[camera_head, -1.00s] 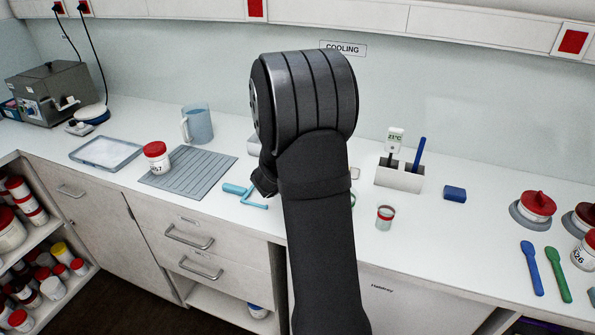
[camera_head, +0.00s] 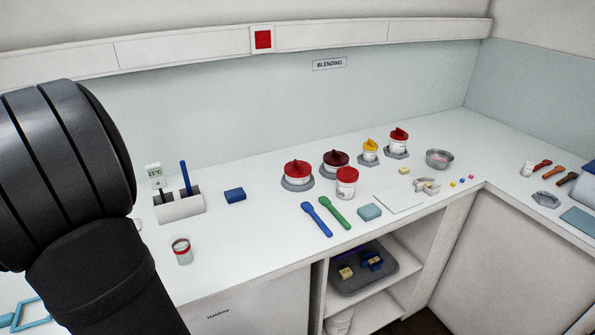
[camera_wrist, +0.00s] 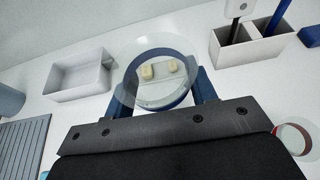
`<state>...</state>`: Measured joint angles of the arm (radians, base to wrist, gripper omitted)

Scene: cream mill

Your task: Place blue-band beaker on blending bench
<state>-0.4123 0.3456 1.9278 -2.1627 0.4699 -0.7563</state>
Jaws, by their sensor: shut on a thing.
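In the wrist view, my gripper (camera_wrist: 160,90) is shut on the blue-band beaker (camera_wrist: 165,101), a clear round vessel with a dark blue ring. The beaker sits between the two blue fingers. Two pale yellow pieces show within its outline; I cannot tell whether they are inside or behind the glass. In the head view, the white blending bench (camera_head: 265,248) runs along the wall under the BLENDING sign (camera_head: 329,64). My arm fills the left side there, and my gripper and the beaker are not visible in that view.
A red-banded glass beaker (camera_head: 182,251) stands near the bench's front edge. Behind it is a white holder (camera_head: 178,206) with a blue pen. Red-lidded jars (camera_head: 346,183), a blue spoon (camera_head: 317,217) and a green spoon (camera_head: 335,212) lie further right. Bare bench lies between beaker and spoons.

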